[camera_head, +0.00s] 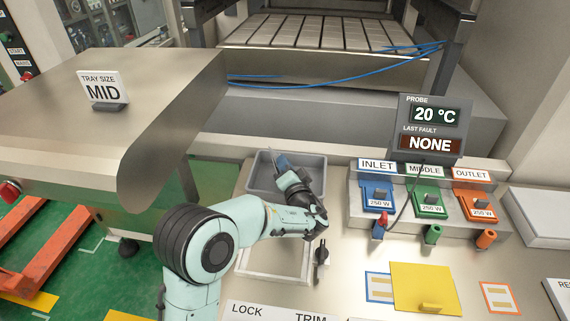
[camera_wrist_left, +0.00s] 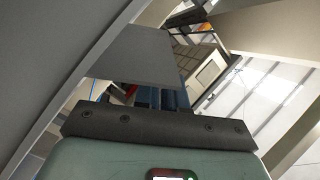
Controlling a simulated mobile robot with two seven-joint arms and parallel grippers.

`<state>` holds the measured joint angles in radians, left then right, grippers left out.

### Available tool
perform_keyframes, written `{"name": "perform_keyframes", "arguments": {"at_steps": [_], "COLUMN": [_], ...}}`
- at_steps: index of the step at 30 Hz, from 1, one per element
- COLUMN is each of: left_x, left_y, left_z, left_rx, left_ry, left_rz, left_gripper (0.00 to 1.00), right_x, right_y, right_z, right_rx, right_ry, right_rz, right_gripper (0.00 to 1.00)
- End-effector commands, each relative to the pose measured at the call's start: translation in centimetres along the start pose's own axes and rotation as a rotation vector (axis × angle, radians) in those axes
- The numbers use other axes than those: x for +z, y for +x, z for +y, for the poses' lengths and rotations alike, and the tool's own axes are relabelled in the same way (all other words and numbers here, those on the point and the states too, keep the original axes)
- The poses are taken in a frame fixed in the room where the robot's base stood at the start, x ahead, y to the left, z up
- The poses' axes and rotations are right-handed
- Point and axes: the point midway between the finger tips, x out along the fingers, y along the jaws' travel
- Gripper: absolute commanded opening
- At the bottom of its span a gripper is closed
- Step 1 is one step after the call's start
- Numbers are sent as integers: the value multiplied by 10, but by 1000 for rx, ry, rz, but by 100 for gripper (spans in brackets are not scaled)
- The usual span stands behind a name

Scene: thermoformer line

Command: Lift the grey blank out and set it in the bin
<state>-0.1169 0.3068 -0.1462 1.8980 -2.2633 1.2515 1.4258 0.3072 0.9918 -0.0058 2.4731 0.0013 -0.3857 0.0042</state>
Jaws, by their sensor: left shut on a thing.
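The grey bin (camera_head: 310,162) stands on the bench, at the middle of the head view. My left gripper (camera_head: 280,164) is over the bin's opening, its hand reaching across the near rim. In the left wrist view a flat grey blank (camera_wrist_left: 140,55) stands out beyond the blue fingers (camera_wrist_left: 155,98), and the gripper is shut on it. In the head view the blank is hard to tell apart from the fingers. Whether it touches the bin's floor or walls I cannot tell. My right gripper is in neither view.
A heater block with inlet, middle and outlet units (camera_head: 430,200) stands right of the bin under a probe display (camera_head: 431,125). A black clip-like part (camera_head: 321,253) and a yellow plate (camera_head: 425,285) lie in front. A metal table with a MID sign (camera_head: 104,91) is at left.

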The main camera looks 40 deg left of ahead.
Motion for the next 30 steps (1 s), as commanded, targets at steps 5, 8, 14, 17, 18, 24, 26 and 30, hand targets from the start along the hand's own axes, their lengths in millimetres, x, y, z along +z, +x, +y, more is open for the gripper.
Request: {"name": "perform_keyframes", "arguments": {"at_steps": [5, 8, 14, 17, 18, 24, 26, 30], "left_x": [0, 0, 0, 0, 0, 1, 1, 0], "left_y": [0, 0, -2, -12, -18, -62, -76, -104], "left_z": [0, 0, 0, 1, 2, 3, 2, 2], "left_rx": [0, 0, 1, 2, 3, 4, 4, 3], "left_ry": [0, 0, 0, -1, -1, 0, -2, -1], "left_rz": [0, 0, 1, 2, 2, 4, 4, 3], "left_gripper": [40, 40, 40, 40, 40, 40, 40, 40], "right_x": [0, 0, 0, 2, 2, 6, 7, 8], "right_y": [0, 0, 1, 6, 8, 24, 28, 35], "right_z": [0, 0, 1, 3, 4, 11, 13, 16], "right_rx": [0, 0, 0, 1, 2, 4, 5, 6], "right_ry": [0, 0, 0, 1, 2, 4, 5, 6], "right_rz": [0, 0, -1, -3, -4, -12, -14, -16], "right_gripper": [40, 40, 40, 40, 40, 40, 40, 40]}}
